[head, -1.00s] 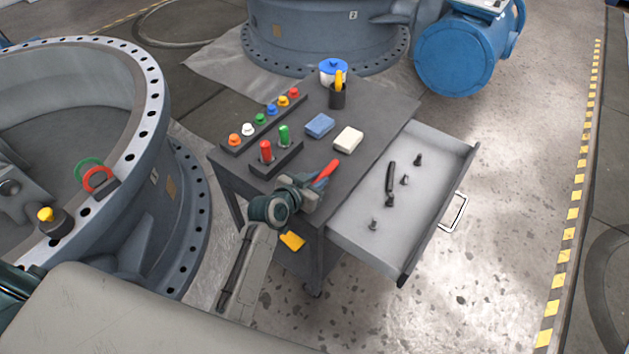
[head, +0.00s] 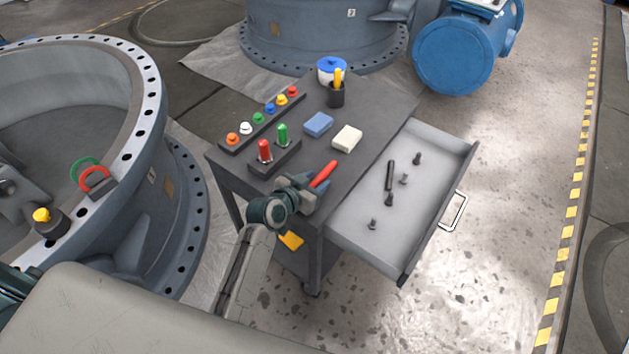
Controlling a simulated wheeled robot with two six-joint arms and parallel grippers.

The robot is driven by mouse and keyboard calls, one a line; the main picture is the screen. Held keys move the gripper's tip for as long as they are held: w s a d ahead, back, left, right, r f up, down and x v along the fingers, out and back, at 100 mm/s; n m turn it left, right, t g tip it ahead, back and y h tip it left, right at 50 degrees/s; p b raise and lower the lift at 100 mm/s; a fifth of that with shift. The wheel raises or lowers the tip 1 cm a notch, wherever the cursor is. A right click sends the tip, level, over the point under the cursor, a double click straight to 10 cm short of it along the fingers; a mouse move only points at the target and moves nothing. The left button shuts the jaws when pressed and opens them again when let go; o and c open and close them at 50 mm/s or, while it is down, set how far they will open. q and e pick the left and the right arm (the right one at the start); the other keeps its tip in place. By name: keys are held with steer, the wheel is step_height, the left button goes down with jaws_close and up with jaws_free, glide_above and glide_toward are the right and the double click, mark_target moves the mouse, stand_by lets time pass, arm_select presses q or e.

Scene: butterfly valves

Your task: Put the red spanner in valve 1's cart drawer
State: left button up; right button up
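The red spanner (head: 325,173) is at the front edge of the cart top (head: 370,110), its red handle slanting up to the right. My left gripper (head: 318,190) is right at its lower end, with the fingers beside or around it. The fingers overlap the spanner, so I cannot tell whether they are closed on it. The cart drawer (head: 345,230) is pulled out to the right of the gripper. A dark tool (head: 389,176) and several bolts lie in it. Valve 1 (head: 150,200) is the big grey ring at the left. My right gripper is not in view.
Floor right of the drawer is clear.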

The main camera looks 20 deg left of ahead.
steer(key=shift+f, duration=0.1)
arm_select(q)
steer(key=shift+f, duration=0.1)
steer(key=shift+s+a+r, duration=0.2)
steer(key=shift+s, duration=0.25)
steer(key=v, duration=0.8)
steer(key=shift+s+a+r+b, duration=0.1)
steer(key=shift+s+b, duration=0.05)
steer(key=shift+b, duration=0.2)
steer(key=s+a+f+n+g+y, duration=0.1)
steer(key=s+a+f+g, duration=0.2)
steer(key=s+f, duration=0.5)
steer(key=s+a+f+n+g+y, duration=0.1)
steer(key=s+a+f+g+y, duration=0.1)
steer(key=s+f, duration=0.6)
steer(key=s+a+f+n+g+y, duration=0.1)
steer(key=s+a+f+g+y, duration=0.1)
steer(key=s+a+f+g, duration=0.3)
steer(key=s+f, duration=0.3)
steer(key=f, duration=0.3)
steer(key=shift+s+g, duration=0.15)
steer(key=shift+g, duration=0.15)
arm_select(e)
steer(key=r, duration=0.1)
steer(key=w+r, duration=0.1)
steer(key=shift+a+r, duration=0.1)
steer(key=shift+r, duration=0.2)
